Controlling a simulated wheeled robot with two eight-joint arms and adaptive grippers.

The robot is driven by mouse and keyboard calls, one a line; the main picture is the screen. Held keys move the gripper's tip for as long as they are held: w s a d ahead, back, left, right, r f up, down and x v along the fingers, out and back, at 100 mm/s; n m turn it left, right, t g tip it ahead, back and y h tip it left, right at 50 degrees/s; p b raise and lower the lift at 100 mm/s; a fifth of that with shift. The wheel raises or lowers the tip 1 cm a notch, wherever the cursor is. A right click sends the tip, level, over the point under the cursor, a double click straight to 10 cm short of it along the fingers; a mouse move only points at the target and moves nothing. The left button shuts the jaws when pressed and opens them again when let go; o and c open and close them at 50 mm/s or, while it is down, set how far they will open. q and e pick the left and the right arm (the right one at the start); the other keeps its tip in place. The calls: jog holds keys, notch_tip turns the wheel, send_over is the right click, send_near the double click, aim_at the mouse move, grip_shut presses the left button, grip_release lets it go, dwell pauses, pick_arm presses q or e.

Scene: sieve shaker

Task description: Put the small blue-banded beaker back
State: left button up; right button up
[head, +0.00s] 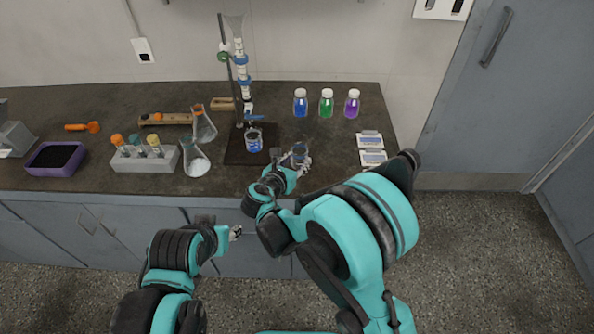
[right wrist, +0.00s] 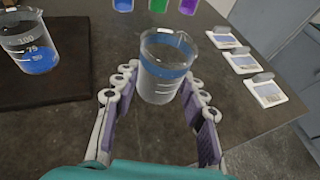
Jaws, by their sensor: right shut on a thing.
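The small blue-banded beaker (head: 300,150) is a clear glass cup with a blue band, upright over the dark bench right of the black mat. In the right wrist view the beaker (right wrist: 163,62) stands between the fingertips of my right gripper (right wrist: 160,88), which is shut on it. In the head view my right gripper (head: 301,163) reaches it from the front. I cannot tell whether its base touches the bench. My left gripper (head: 236,232) hangs in front of the cabinets, below the bench edge; its fingers are too small to read.
A beaker with blue liquid (head: 254,142) stands on the black mat (head: 240,157) under the burette stand (head: 229,70). Two flasks and a tube rack (head: 145,163) are left. Blue, green and purple bottles (head: 326,104) are behind; cards (head: 371,157) lie right. Bare bench surrounds the held beaker.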

aim_at(297, 168)
notch_tip(297, 168, down, 4)
jog(key=shift+r+b, duration=0.2)
jog(key=shift+b, duration=0.55)
jog(key=shift+r, duration=0.1)
jog(key=o, duration=1.2)
jog(key=shift+c, duration=0.2)
